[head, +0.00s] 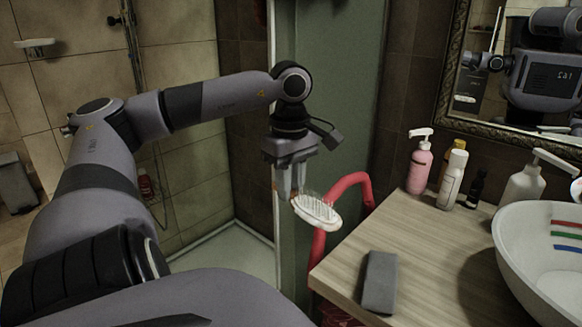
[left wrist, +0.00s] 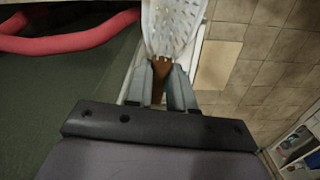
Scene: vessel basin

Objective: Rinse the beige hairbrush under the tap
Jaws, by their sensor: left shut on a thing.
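The beige hairbrush (head: 318,212) hangs in the air just left of the counter, its bristles facing up. My left gripper (head: 297,196) is shut on its brown handle, most of which the fingers hide. In the left wrist view the brush head (left wrist: 174,28) shows at the top, beyond the fingertips of the left gripper (left wrist: 161,78). The white basin (head: 515,250) stands at the right of the counter and is cut by the picture edge. The tap is not clearly visible. My right gripper does not show.
The wooden counter (head: 440,250) holds a dark grey block (head: 379,282) near its front left edge. A pink pump bottle (head: 420,165), a white bottle (head: 452,180) and other bottles stand along the back. A red tube (head: 352,180) curves up beside the counter's left edge.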

